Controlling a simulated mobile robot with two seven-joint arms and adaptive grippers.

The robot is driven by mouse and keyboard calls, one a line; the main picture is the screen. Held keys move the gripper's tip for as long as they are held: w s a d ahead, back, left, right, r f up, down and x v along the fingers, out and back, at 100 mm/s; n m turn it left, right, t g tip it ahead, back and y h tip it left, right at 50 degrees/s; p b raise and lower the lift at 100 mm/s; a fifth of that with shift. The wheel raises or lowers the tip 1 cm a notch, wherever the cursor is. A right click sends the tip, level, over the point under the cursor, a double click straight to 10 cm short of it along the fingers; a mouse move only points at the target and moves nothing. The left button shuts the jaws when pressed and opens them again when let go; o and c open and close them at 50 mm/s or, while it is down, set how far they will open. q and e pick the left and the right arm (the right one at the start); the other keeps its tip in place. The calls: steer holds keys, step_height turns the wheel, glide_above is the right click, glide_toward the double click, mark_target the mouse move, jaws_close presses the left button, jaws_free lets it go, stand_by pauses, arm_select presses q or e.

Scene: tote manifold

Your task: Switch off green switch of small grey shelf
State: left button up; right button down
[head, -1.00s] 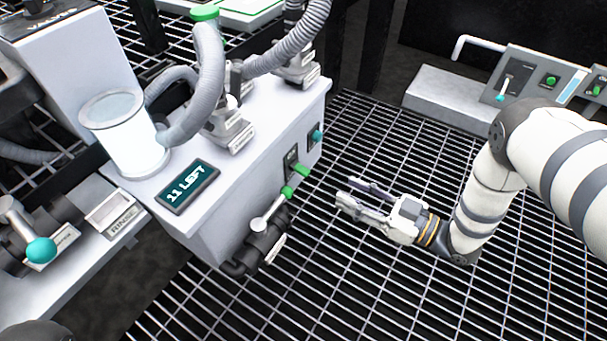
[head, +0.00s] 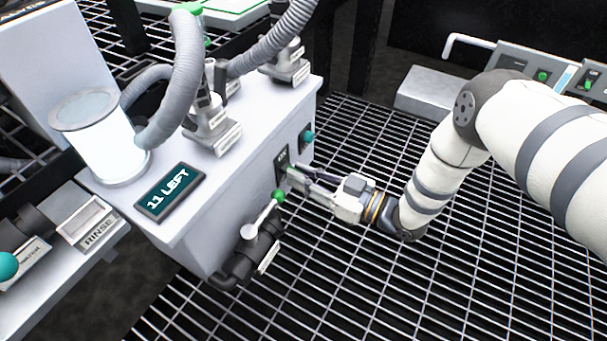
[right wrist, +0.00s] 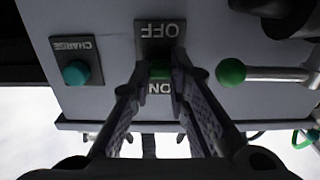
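The small grey shelf (head: 215,215) is a pale box on the left with a lit "11 LEFT" display on top. Its green switch is mostly hidden behind my fingers in the head view. In the right wrist view the green switch (right wrist: 160,71) sits by the ON label, with OFF at the other end of its plate; the labels appear upside down. My right gripper (head: 293,174) is at the switch plate. In the right wrist view its fingers (right wrist: 161,62) are apart, one on each side of the switch; contact cannot be told. My left gripper is not in view.
A valve lever with a green ball (head: 278,196) is close beside my fingers. A teal CHARGE button (right wrist: 76,73) is on the same face. Grey hoses and a clear cylinder (head: 100,145) stand on top. Grating to the right is free.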

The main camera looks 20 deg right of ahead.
steer(key=f+t+y+b, duration=0.1)
steer(key=t+y+b, duration=0.1)
steer(key=b, duration=0.2)
steer(key=c, duration=1.5)
jaws_free()
steer(key=shift+w+f, duration=0.1)
steer(key=v, duration=1.2)
steer(key=shift+a+f, duration=0.1)
steer(key=shift+a, duration=0.05)
